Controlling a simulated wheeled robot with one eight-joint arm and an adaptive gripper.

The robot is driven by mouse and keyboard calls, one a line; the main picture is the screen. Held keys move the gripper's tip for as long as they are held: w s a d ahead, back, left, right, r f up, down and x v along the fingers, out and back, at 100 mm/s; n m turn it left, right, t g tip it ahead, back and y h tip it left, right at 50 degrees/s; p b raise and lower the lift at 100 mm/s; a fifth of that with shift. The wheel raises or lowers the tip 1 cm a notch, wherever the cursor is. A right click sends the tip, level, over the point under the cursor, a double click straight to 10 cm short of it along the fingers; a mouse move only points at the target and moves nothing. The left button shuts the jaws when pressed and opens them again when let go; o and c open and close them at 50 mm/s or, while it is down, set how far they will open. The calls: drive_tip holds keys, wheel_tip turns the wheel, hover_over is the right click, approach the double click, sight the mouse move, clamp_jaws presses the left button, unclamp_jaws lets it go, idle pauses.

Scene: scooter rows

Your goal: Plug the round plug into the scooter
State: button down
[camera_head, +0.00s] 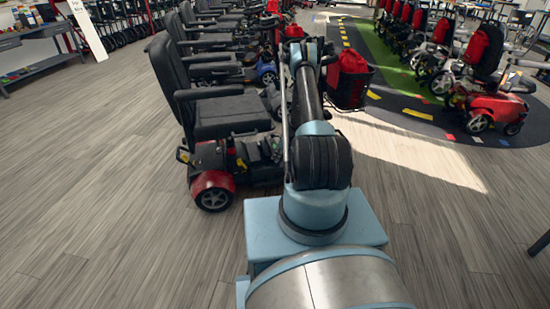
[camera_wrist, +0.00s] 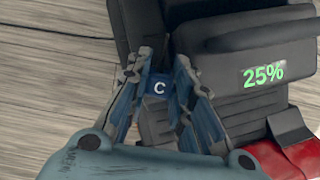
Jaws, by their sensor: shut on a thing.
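In the wrist view my gripper (camera_wrist: 161,75) is shut on a small piece with a blue face marked with a white C (camera_wrist: 160,89). I take this piece for the plug; its front end and round shape cannot be made out. A dark scooter (camera_wrist: 215,40) lies just beyond and to the right of the fingers, with a green 25% readout (camera_wrist: 263,75) on it. Its socket cannot be made out, nor whether the plug touches the scooter. In the head view my arm hides my gripper.
In the head view a row of scooters with black seats (camera_head: 232,117) stands left of my arm. A black basket with a red bag (camera_head: 350,78) is right of the arm's end. More red scooters (camera_head: 490,100) stand farther right. The wooden floor at left is clear.

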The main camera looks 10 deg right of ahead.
drive_tip(key=shift+f, duration=0.45)
drive_tip(key=c, duration=1.3)
unclamp_jaws()
drive_tip(key=shift+c, duration=0.2)
drive_tip(key=shift+r, duration=0.1)
drive_tip(key=v, duration=1.1)
drive_tip(key=shift+d+r, duration=0.25)
